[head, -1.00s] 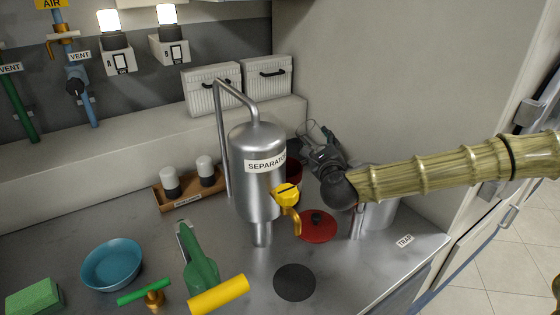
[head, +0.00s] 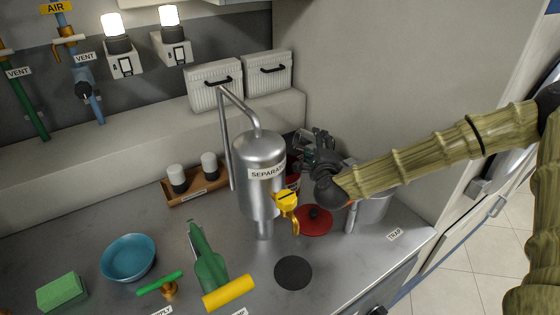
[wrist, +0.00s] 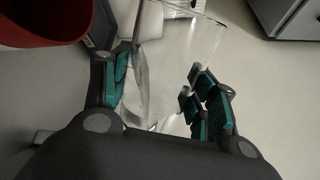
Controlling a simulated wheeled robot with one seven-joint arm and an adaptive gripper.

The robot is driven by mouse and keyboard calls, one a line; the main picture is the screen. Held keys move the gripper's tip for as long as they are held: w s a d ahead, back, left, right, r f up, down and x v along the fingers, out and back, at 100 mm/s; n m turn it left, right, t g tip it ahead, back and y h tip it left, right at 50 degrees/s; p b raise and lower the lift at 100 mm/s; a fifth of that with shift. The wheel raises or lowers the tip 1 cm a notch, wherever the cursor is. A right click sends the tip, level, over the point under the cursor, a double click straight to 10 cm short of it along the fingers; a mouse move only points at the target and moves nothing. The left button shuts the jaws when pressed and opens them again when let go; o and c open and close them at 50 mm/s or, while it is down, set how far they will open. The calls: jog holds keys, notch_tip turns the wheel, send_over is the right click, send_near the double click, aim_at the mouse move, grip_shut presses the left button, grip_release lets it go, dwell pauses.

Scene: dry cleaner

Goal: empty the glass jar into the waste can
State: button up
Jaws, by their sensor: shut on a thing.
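My gripper (wrist: 165,92) is shut on the clear glass jar (wrist: 180,50), its teal pads on either side. The jar looks tilted in the wrist view; its contents are hard to make out. A red can (wrist: 40,20), which looks like the waste can, is at the upper left of the wrist view, beside the jar. In the head view the red can (head: 293,182) is mostly hidden behind the separator, just left of my gripper.
The steel separator (head: 262,160) with its yellow-handled tap stands close to my gripper. A red lid (head: 314,221) lies in front. A metal can (head: 372,212) near the TRAP label stands under my forearm. The wall is close behind. A black disc (head: 293,273) lies on the counter.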

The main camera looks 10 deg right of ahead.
jog(key=shift+a+f+n+p, duration=0.1)
jog(key=shift+a+n+p, duration=0.3)
jog(key=shift+w+a+n+p, duration=0.1)
jog(key=shift+a+n+p, duration=0.15)
jog(key=shift+n+p, duration=0.05)
jog(key=shift+a+f, duration=0.15)
jog(key=shift+a, duration=0.1)
jog(key=shift+n, duration=0.4)
jog(key=shift+f+n, duration=0.25)
jog(key=shift+n, duration=0.35)
jog(key=shift+a+r+n+h+p, duration=0.3)
jog(key=shift+r+n+p, duration=0.2)
jog(key=shift+n+p, duration=0.2)
dwell(0.7)
